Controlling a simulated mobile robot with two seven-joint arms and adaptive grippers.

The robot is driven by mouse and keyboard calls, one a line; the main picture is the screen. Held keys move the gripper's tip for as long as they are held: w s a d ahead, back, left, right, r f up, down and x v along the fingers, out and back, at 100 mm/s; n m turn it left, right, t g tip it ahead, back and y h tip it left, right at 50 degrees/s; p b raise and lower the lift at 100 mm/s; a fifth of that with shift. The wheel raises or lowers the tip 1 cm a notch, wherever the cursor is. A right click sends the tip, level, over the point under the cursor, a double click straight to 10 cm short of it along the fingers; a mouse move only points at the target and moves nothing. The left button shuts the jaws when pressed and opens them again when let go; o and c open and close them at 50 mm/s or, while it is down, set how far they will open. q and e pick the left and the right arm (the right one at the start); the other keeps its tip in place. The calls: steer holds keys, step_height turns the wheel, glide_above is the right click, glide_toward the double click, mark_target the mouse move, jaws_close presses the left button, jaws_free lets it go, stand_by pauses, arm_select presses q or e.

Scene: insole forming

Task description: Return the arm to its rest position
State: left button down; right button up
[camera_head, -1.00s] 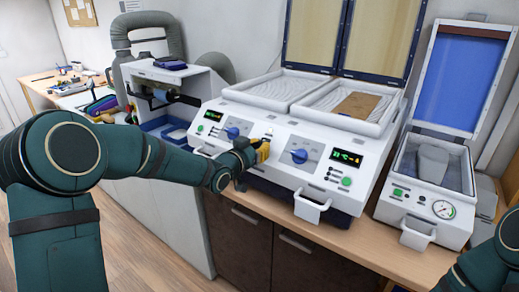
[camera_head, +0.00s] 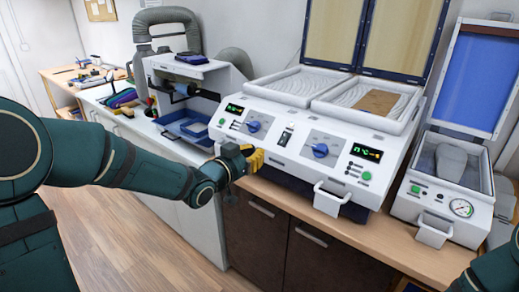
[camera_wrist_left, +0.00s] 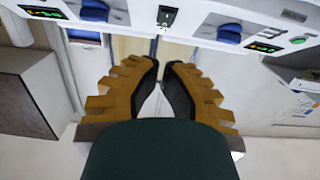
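My left arm (camera_head: 150,178) comes in from the left, stretched forward. My left gripper (camera_head: 256,158) is just in front of the lower front of the white forming machine (camera_head: 330,190), with yellow fingers. In the left wrist view the fingers (camera_wrist_left: 161,66) lean in close to each other, with a narrow gap and nothing held between them. The rocker switch (camera_head: 286,135) and blue knobs (camera_head: 320,151) on the machine's panel are apart from the fingers. A part of my right arm (camera_head: 492,272) shows at the bottom right; its gripper is out of view.
A smaller press (camera_head: 405,205) with an open blue lid stands to the right. A tool station (camera_head: 200,70) and blue tray (camera_head: 190,128) stand to the left. Pull handles (camera_head: 331,200) stick out in front. The wood floor (camera_head: 130,235) is clear.

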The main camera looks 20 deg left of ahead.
stand_by(0.4)
arm_select(q)
steer(key=s+d+f+n+g+y, duration=0.1)
steer(key=s+d+f+n+g, duration=0.15)
steer(key=f, duration=0.85)
steer(key=s+d+f+n+g, duration=0.1)
steer(key=s+d+f+g, duration=0.25)
steer(key=f, duration=0.75)
steer(key=s+d+f+n+g, duration=0.1)
steer(key=s+f+g, duration=0.3)
steer(key=s+f, duration=0.4)
steer(key=s+d+f+n+g, duration=0.1)
steer(key=s+d+f+g, duration=0.3)
steer(key=s+f, duration=0.5)
steer(key=s, duration=0.2)
steer(key=shift+s+d+g+y, duration=0.15)
steer(key=shift+s+g+y, duration=0.15)
steer(key=shift+s+y, duration=0.1)
